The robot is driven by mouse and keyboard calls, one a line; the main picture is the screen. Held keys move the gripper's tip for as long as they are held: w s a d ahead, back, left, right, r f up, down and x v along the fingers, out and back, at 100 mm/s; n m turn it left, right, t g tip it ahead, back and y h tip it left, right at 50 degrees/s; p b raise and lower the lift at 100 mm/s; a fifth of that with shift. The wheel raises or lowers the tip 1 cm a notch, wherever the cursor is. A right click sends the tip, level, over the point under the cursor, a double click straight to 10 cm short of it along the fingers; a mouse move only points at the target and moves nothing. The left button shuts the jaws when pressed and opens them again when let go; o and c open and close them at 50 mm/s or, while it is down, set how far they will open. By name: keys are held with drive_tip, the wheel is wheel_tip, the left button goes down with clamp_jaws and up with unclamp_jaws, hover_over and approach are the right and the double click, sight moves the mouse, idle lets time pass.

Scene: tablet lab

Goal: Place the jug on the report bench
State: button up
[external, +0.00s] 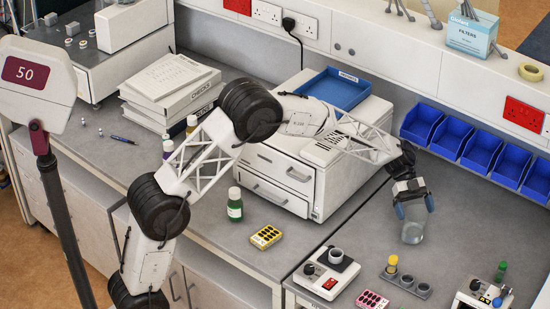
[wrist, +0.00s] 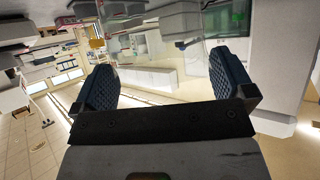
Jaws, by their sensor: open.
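A clear glass vessel, which looks like the jug (external: 412,233), stands upright on the grey right-hand bench (external: 362,238). My gripper (external: 414,207) is above it with its blue fingers apart at either side of the vessel's top. I cannot tell whether they touch it. In the wrist view the gripper (wrist: 160,68) shows two blue ribbed pads spread wide. The jug cannot be made out clearly there. No label shows which bench is the report bench.
A white drawer unit with a blue tray (external: 340,88) stands left of my gripper. Blue bins (external: 452,137) line the wall behind. A device with a dial (external: 326,272), a cup holder (external: 405,283) and another device (external: 480,298) stand in front. A green bottle (external: 235,205) is left.

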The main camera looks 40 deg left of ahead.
drive_tip(key=v, duration=0.6)
drive_tip(key=shift+w+a+r, duration=0.1)
drive_tip(key=shift+w+a, duration=0.05)
idle(0.3)
idle(0.4)
drive_tip(key=s+a+r+n+t+y, duration=0.1)
drive_tip(key=s+a+r+n+t, duration=0.15)
drive_tip(key=s+a+r, duration=0.4)
drive_tip(key=s+a+r+n+t+y, duration=0.1)
drive_tip(key=s+a+r+n, duration=0.2)
drive_tip(key=r, duration=0.6)
drive_tip(key=s+a+r+n+t+y, duration=0.1)
drive_tip(key=s+a+r+n, duration=0.25)
drive_tip(key=a+r, duration=0.35)
drive_tip(key=s+a+f+n+t+y, duration=0.1)
drive_tip(key=s+a+f+n, duration=0.3)
drive_tip(key=s+a, duration=0.4)
drive_tip(key=s+a+f+n+t+y, duration=0.2)
drive_tip(key=s+a+n, duration=0.4)
drive_tip(key=s, duration=0.9)
drive_tip(key=s+a+f+n+t+y, duration=0.2)
drive_tip(key=s+a+f+n+y, duration=0.2)
drive_tip(key=s+a+f, duration=0.3)
drive_tip(key=s+a+n, duration=0.1)
drive_tip(key=s+a, duration=0.3)
drive_tip(key=s, duration=0.1)
drive_tip(key=shift+s+n, duration=0.25)
drive_tip(key=shift+n, duration=0.15)
